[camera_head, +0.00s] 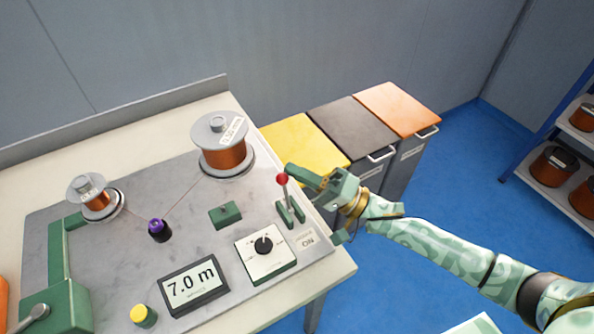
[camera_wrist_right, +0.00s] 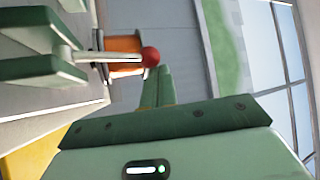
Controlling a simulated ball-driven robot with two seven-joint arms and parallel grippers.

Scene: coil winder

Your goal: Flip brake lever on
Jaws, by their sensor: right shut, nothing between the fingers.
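The brake lever is a thin grey rod with a red ball knob (camera_head: 283,178). It stands roughly upright out of a green slotted base (camera_head: 290,215) on the panel's right side, beside an "ON" label (camera_head: 307,240). My right gripper (camera_head: 292,170) is shut and empty, its fingertips close by the knob on its upper right side. In the right wrist view the red knob (camera_wrist_right: 150,57) is just off the tips of the shut fingers (camera_wrist_right: 162,78); I cannot tell whether they touch. My left gripper is not in view.
A large copper spool (camera_head: 222,155) stands behind the lever. A dial box (camera_head: 265,253), a display (camera_head: 193,285) and a green block (camera_head: 225,213) sit nearby. Yellow (camera_head: 306,141), black (camera_head: 352,128) and orange (camera_head: 398,108) bins stand beyond the table's right edge.

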